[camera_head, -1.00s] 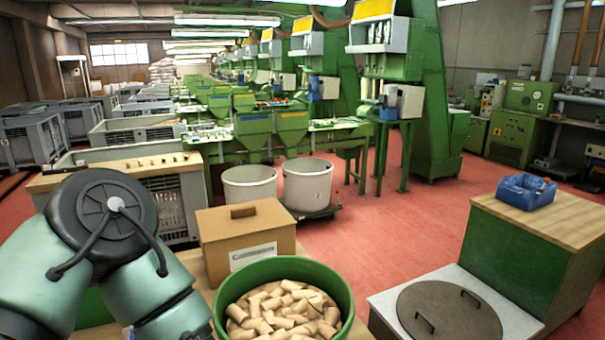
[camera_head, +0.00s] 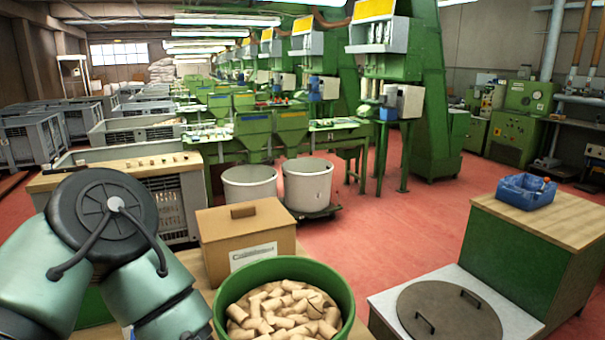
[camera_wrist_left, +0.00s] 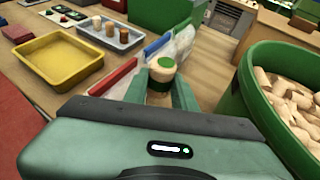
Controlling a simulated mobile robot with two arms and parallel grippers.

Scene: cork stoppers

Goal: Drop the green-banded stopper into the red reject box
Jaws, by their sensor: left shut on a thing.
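In the left wrist view, my left gripper (camera_wrist_left: 161,84) is shut on a pale cork stopper with green at its top, the green-banded stopper (camera_wrist_left: 162,70). It is held upright between the two fingers; its lower part is partly hidden. A red-edged bin (camera_wrist_left: 114,77) is just left of the gripper. A small dark red block or box (camera_wrist_left: 17,33) lies farther off at the far left; I cannot tell which is the reject box. In the head view only my left arm shows, not its gripper. My right gripper is not seen.
A blue-edged bin (camera_wrist_left: 158,46) is just beyond the stopper. A yellow tray (camera_wrist_left: 83,78) and a grey tray (camera_wrist_left: 133,43) with several stoppers are at the left. A green tub of corks (camera_wrist_left: 243,90) stands close at the right; a cardboard box (camera_head: 215,242) shows in the head view.

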